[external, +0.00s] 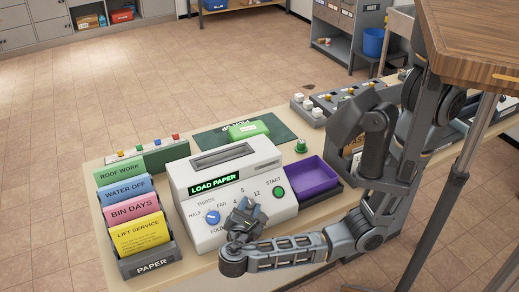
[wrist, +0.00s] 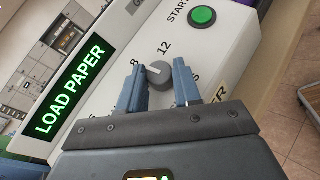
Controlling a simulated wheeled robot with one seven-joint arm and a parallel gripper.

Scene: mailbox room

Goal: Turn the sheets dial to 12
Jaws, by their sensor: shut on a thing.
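The sheets dial is a small grey knob (wrist: 159,76) on the sloped front of a white folding machine (external: 205,236). My gripper (wrist: 160,86) is shut on it, one blue-grey finger on each side. The dial's pale pointer mark is turned up and left in the wrist view, roughly toward the 8. The 12 is printed above the dial, a little to the right of the mark. In the external view my gripper (external: 246,213) hides the dial; the 4, 8 and 12 labels show around it. The sheets label is mostly hidden.
A blue fold dial (external: 213,217) sits left of my gripper. A green START button (external: 279,191) lies to the right and also shows in the wrist view (wrist: 202,16). The display (external: 214,184) reads LOAD PAPER. A paper rack (external: 150,262) and purple tray (external: 316,176) flank the machine.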

